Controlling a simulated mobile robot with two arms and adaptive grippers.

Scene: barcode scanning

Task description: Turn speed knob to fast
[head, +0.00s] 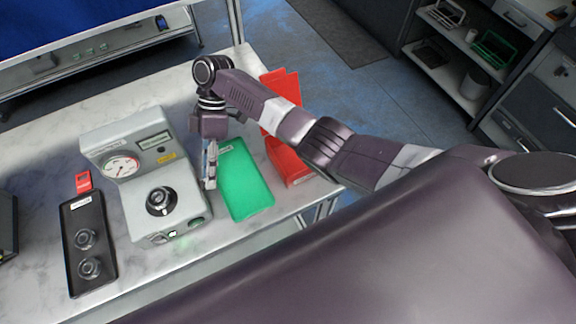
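A grey machine (140,135) stands on the table, with a round dial gauge (122,166) and a small display (154,141). A large black round part (160,200) sits on its lower top face. A small dark knob (196,222) shows on its front, right of a green light (173,234). The speed setting is too small to read. My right gripper (210,184) points down just right of the machine, near the left edge of a green tray (244,185). Its finger gap is seen edge-on, and nothing is clearly held. My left gripper is out of view.
A black tray (82,222) with two dark round parts lies left of the machine, with a red piece (83,181) behind it. Red bins (290,162) stand at the table's right, partly behind my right arm. Bare marble tabletop (35,150) shows at the far left.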

